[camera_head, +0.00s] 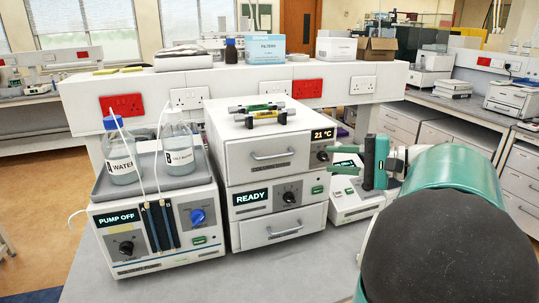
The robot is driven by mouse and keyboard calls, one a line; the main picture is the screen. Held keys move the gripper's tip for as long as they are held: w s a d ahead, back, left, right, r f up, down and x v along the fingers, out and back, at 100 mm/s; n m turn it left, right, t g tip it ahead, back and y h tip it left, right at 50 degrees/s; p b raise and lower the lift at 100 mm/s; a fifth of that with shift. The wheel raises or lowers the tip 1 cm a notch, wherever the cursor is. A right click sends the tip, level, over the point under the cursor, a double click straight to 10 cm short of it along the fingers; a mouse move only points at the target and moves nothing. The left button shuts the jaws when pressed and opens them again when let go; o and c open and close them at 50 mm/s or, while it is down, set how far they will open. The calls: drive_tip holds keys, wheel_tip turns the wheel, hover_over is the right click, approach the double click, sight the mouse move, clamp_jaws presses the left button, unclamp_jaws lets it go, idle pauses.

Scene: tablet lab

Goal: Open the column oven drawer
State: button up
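A stacked white instrument stands on the grey bench, with a top unit (268,160) showing "21 °C" and carrying a wide bar handle (272,156). That front looks shut. Its small label is not legible, but the temperature readout fits the column oven. A lower drawer (284,230) with a similar handle also looks shut. My gripper (345,160) is at the right of the stack, apart from the handles, its fingers pointing left. The two fingers look spread with nothing between them. My arm hides part of the instrument behind it.
A pump unit (155,237) reading "PUMP OFF" stands at left, with two bottles (121,158) in a tray on top. Two small columns (262,111) lie on the stack. Another instrument (347,203) stands right of the stack. The bench (235,278) in front is clear.

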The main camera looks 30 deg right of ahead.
sight(280, 156)
drive_tip(key=x, duration=1.3)
drive_tip(key=shift+w+a+f, duration=0.1)
drive_tip(key=shift+w+a, duration=0.05)
drive_tip(key=shift+w, duration=0.25)
drive_tip(key=shift+s, duration=0.1)
clamp_jaws()
